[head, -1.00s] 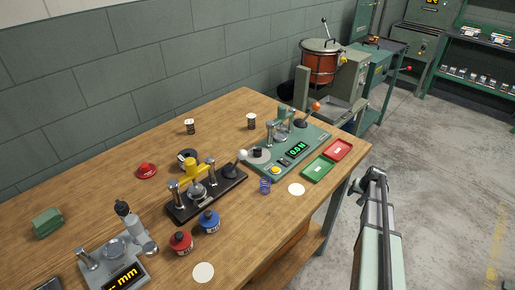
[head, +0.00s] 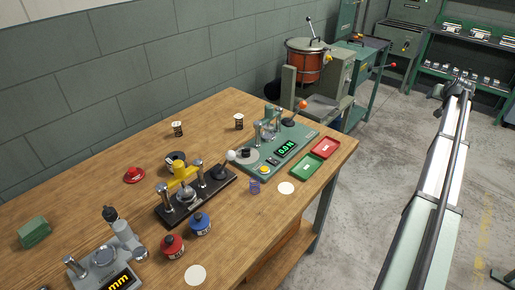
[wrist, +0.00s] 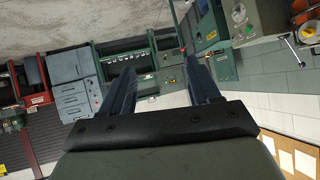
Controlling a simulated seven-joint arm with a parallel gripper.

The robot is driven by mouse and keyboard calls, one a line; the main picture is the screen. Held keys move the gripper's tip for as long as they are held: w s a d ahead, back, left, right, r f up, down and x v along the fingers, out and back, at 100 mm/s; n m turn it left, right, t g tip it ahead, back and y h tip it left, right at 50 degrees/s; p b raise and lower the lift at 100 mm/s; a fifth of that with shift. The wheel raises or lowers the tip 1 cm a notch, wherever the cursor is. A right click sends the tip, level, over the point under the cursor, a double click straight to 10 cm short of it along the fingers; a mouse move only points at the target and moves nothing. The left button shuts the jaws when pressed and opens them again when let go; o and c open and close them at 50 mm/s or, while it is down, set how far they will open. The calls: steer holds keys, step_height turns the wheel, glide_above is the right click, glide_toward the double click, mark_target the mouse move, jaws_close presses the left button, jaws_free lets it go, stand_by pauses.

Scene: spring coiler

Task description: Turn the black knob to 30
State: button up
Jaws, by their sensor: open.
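A black knob (head: 244,153) stands on a round grey dial on the left end of the green tester (head: 275,152), at the back right of the bench. Its scale is too small to read. The tester's green display (head: 285,150) seems to read 0.0 N. My gripper (wrist: 160,90) is open and empty in the wrist view, its two dark fingers apart, facing the far shelves and cabinets. In the head view my arm reaches out over the floor at the right, well away from the knob. The knob is not visible in the wrist view.
Red (head: 323,147) and green (head: 308,162) trays lie right of the tester. Open floor lies right of the bench.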

steer(key=w+a+r+n+y, duration=0.1)
steer(key=w+a+r, duration=0.2)
steer(key=a+r, duration=0.15)
steer(key=w+a+r+n, duration=0.2)
steer(key=a+r, duration=0.1)
steer(key=a, duration=0.3)
steer(key=w+a+f+n+g+y, duration=0.15)
steer(key=a+n, duration=0.25)
steer(key=a, duration=1.7)
steer(key=w+a+f+n+g+y, duration=0.1)
steer(key=w+a+f+n+y, duration=0.25)
steer(key=a, duration=1.65)
steer(key=s+a+n, duration=0.3)
steer(key=s+a, duration=0.1)
steer(key=a, duration=0.9)
steer(key=n+g+h, duration=0.1)
steer(key=n+g, duration=0.1)
steer(key=g, duration=0.5)
glide_above(246, 152)
step_height(246, 152, down, 2)
steer(key=f, duration=1.2)
steer(key=shift+w+f, duration=0.3)
steer(key=shift+w, duration=0.1)
